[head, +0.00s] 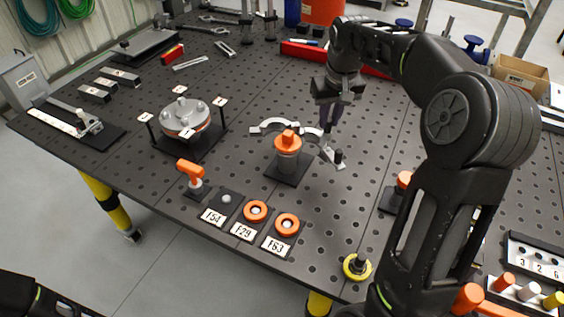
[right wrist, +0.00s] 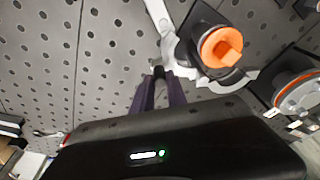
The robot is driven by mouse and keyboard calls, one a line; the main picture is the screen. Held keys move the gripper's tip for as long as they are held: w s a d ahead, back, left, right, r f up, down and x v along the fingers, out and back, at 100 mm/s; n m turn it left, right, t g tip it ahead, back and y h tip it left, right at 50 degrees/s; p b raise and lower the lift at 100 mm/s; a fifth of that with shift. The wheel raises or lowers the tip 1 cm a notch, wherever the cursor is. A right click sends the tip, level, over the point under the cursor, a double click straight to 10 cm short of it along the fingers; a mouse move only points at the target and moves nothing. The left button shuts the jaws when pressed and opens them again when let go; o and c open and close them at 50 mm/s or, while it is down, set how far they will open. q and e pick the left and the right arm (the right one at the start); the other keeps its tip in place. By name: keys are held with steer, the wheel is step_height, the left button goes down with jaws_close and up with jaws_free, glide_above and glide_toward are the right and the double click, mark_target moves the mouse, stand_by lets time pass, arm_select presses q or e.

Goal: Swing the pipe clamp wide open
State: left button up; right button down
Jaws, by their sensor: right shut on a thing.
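The pipe clamp (head: 268,125) is silver, with two curved arms spread apart around the far side of an upright pipe post with an orange cap (head: 287,143). The post stands on a dark square plate. My right gripper (head: 328,126) points down beside the post, shut on the clamp's right-hand arm. In the right wrist view, the fingertips of the right gripper (right wrist: 160,76) meet at the silver clamp (right wrist: 165,45), with the orange cap (right wrist: 221,48) to their right. The fingers hide the exact grip point. My left gripper is out of view.
A round flange (head: 183,115) on a dark plate stands left of the post. An orange-handled tool (head: 190,172) and labelled pads with orange rings (head: 287,225) lie in front. A yellow ring (head: 357,267) sits near the front edge. The perforated table is bare between them.

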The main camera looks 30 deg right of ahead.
steer(key=shift+w+d, duration=0.1)
steer(key=shift+d, duration=0.05)
steer(key=shift+w+d+r+p, duration=0.1)
steer(key=shift+w+d+p, duration=0.15)
steer(key=shift+p, duration=0.1)
steer(key=c, duration=1.7)
jaws_free()
steer(key=o, duration=0.7)
steer(key=shift+a, duration=0.15)
steer(key=shift+s+r+p, duration=0.15)
steer(key=shift+r+p, duration=0.35)
steer(key=shift+r, duration=0.2)
steer(key=shift+s+r+p, duration=0.15)
steer(key=shift+r+p, duration=0.3)
steer(key=shift+r, duration=0.2)
